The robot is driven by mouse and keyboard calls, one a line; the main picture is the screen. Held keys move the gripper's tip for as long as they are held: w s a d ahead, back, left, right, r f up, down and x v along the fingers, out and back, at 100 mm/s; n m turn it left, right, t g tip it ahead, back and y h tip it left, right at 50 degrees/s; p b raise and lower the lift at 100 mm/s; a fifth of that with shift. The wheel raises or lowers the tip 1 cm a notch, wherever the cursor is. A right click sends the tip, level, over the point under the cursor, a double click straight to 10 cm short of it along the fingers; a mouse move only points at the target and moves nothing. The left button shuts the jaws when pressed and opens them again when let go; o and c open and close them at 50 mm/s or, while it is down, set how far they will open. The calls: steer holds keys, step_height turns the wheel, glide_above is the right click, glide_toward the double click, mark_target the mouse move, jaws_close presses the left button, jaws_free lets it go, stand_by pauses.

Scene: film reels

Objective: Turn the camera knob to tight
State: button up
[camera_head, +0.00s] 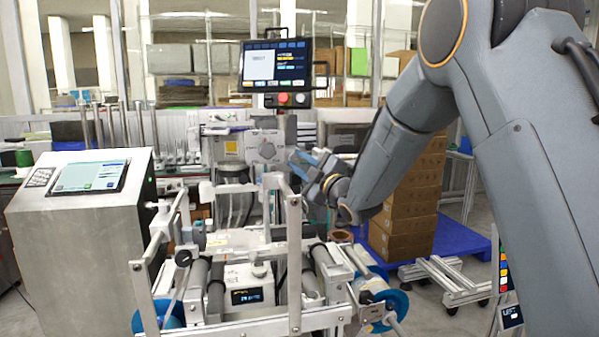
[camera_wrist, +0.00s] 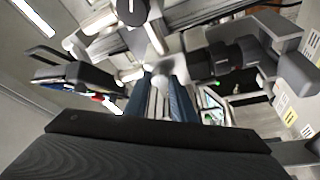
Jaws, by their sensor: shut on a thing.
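In the head view the knob cannot be made out behind the fingers. No tight or loose mark is readable on it.
A screen (camera_head: 274,66) with a red button stands above the machine. A metal frame with upright bars (camera_head: 294,262) is below and in front of my gripper. A steel console (camera_head: 85,240) stands at the left, and stacked cartons (camera_head: 405,225) stand behind my arm.

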steer(key=shift+f+m+t+b, duration=0.2)
steer(key=shift+m+t+b, duration=0.3)
steer(key=shift+m+b, duration=0.55)
steer(key=shift+m, duration=0.35)
steer(key=o, duration=1.1)
steer(key=shift+c, duration=0.2)
steer(key=v, duration=0.7)
steer(key=shift+s+d+b, duration=0.15)
steer(key=shift+s+b, duration=0.25)
steer(key=shift+b, duration=0.05)
steer(key=shift+f, duration=0.1)
